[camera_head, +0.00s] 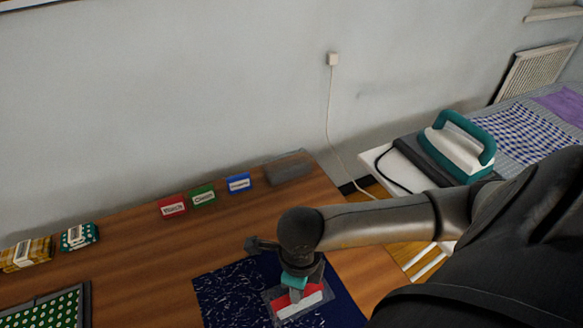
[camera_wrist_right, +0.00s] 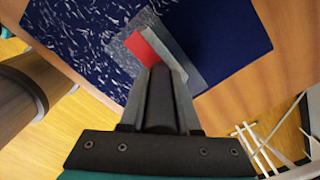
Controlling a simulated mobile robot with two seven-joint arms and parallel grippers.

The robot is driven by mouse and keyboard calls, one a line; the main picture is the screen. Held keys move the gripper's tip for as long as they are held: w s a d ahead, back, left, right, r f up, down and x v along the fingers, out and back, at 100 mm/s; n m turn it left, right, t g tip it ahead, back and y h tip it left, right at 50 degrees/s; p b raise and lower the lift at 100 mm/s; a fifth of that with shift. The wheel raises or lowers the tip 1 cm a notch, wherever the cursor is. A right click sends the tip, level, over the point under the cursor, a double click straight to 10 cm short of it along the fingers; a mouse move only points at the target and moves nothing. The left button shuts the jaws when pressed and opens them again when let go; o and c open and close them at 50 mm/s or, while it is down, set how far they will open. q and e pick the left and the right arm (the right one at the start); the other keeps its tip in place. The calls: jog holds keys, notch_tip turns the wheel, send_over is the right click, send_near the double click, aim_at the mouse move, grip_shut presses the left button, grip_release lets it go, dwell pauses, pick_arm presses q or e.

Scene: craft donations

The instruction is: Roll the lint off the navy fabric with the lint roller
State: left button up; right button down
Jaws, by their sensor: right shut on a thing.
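The navy fabric (camera_head: 340,306) lies flat at the front edge of the wooden table. White lint flecks cover its left part, while its right part looks clean; the wrist view also shows this fabric (camera_wrist_right: 236,40). My right gripper (camera_head: 295,286) points down over the fabric and is shut on a red and white piece, which I take to be the lint roller (camera_head: 300,303). In the right wrist view, my fingers (camera_wrist_right: 161,78) partly hide the roller (camera_wrist_right: 141,48). A greyish patch surrounds it; I cannot tell whether it touches the cloth. My left gripper is out of view.
Red (camera_head: 172,207), green (camera_head: 203,196) and blue (camera_head: 239,183) labels stand along the table's back, beside a grey block (camera_head: 289,167). Folded fabric bundles (camera_head: 80,236) and a green dotted piece (camera_head: 52,312) lie left. An iron (camera_head: 459,147) stands on the right. The table's middle is clear.

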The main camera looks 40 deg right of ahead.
jog(key=s+a, duration=0.1)
jog(key=s, duration=0.3)
jog(key=s+a+p, duration=0.1)
jog(key=s, duration=0.3)
jog(key=s+a, duration=0.1)
jog(key=s, duration=0.3)
jog(key=shift+f, duration=0.1)
jog(key=shift+s+a, duration=0.1)
jog(key=shift+s, duration=0.75)
notch_tip(320, 180, up, 5)
jog(key=p, duration=0.5)
jog(key=shift+w, duration=0.1)
